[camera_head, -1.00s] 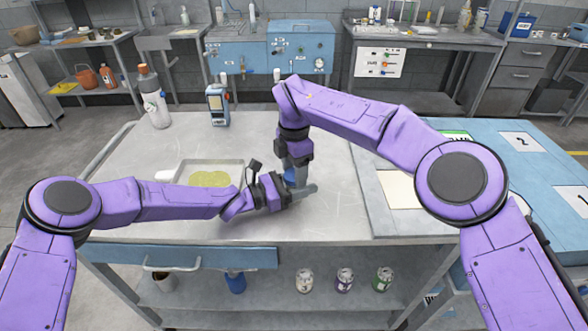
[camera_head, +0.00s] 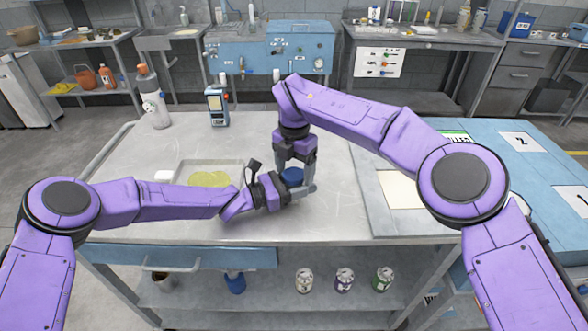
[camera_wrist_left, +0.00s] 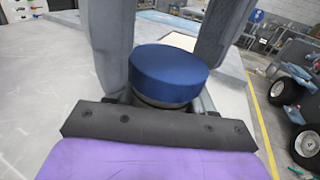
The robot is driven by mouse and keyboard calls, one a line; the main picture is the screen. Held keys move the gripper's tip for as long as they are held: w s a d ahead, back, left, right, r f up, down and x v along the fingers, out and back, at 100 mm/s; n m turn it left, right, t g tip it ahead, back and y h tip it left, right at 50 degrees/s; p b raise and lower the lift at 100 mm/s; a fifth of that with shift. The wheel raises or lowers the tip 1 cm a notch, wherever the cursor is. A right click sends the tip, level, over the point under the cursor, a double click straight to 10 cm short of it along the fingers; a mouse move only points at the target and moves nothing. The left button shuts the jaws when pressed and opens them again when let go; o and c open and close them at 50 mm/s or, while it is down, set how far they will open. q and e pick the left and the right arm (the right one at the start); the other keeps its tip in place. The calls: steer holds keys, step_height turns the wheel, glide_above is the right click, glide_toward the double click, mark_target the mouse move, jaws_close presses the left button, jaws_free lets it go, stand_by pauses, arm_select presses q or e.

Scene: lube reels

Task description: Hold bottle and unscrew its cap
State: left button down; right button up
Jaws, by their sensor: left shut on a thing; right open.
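The bottle's round dark blue cap (camera_wrist_left: 168,72) shows clearly in the left wrist view, on top of a grey part of the bottle (camera_wrist_left: 150,101). In the head view the cap (camera_head: 292,175) stands above the worktable, and the bottle body is mostly hidden. My left gripper (camera_head: 300,190) reaches in from the left and is shut on the bottle below the cap. My right gripper (camera_head: 296,168) points down from above and is open. Its two grey fingers stand on either side of the cap; in the left wrist view gaps to the cap look small.
A tray (camera_head: 180,165) with yellow-green contents lies left of the grippers. A pale panel (camera_head: 398,190) lies at right. The table's front middle is clear.

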arm_select(q)
steer(key=shift+s+d+f, duration=0.1)
arm_select(e)
step_height(320, 180, up, 4)
steer(key=shift+s+a+r, duration=0.1)
steer(key=shift+a, duration=0.05)
steer(key=shift+o, duration=0.5)
steer(key=shift+r, duration=0.2)
step_height(320, 180, up, 3)
steer(key=shift+f+m, duration=0.1)
steer(key=shift+m, duration=0.8)
step_height(320, 180, down, 8)
steer(key=shift+r, duration=0.15)
steer(key=c, duration=1.2)
steer(key=o, duration=1.2)
